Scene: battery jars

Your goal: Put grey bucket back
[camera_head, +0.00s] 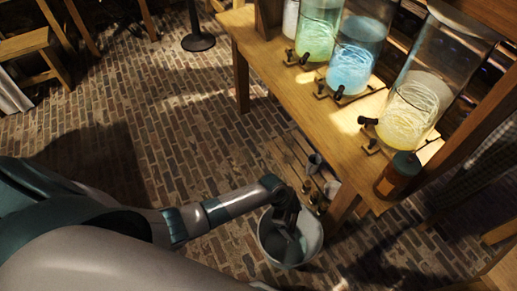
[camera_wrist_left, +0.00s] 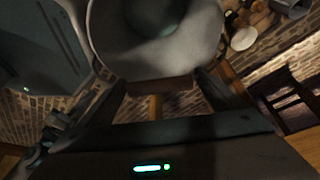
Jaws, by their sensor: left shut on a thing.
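The grey bucket (camera_head: 314,237) is low over or on the brick floor, beside the wooden table's front leg. I look into its open top. I cannot tell whether its base touches the floor. In the left wrist view the bucket (camera_wrist_left: 190,50) fills the upper middle, between the fingers of my left gripper (camera_wrist_left: 165,88). The exact grip point is partly hidden. My right gripper is in neither view.
The wooden table (camera_head: 262,62) carries glass jars of green (camera_head: 318,30), blue (camera_head: 352,62) and yellowish (camera_head: 412,105) contents with taps. A brown container (camera_head: 398,174) sits near its corner. Small cups (camera_head: 314,163) stand beneath. Brick floor (camera_head: 130,130) lies open at left.

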